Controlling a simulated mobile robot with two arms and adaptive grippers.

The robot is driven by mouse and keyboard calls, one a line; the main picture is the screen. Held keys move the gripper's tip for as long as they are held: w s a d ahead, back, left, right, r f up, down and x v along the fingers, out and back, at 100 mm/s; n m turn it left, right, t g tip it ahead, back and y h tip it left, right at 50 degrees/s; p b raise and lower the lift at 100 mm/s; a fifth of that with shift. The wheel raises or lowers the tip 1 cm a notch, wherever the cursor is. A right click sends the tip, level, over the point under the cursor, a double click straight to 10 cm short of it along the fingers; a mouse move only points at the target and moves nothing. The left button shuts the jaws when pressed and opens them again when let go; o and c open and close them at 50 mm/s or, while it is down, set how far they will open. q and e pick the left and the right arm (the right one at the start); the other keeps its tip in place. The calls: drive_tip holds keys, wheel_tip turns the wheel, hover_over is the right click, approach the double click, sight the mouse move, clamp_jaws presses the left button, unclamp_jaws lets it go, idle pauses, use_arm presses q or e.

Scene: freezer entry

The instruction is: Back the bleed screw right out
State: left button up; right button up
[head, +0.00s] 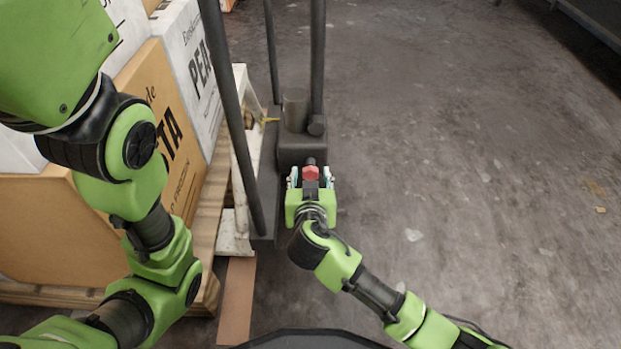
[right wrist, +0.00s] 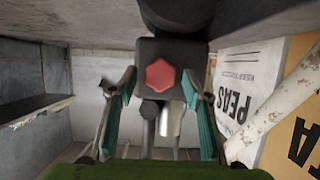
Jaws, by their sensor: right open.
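The bleed screw shows as a red hexagonal head (right wrist: 160,75) on the front of a dark block (right wrist: 148,50) in the right wrist view. In the head view its red head (head: 310,173) shows at the pump foot of a dark upright frame (head: 300,150). My right gripper (head: 310,179) is open, with one finger on each side of the red head. In the right wrist view its fingers (right wrist: 159,88) stand apart, with visible gaps to the head. My left gripper is out of view; only the left arm shows.
Boxes marked PASTA (head: 60,225) and PEAS (head: 190,65) stand on a wooden pallet (head: 205,235) to the left, close to the frame. A silver cylinder (right wrist: 170,122) shows below the red head.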

drive_tip(key=shift+b+x, duration=0.3)
drive_tip(key=shift+x, duration=0.7)
drive_tip(key=c, duration=1.1)
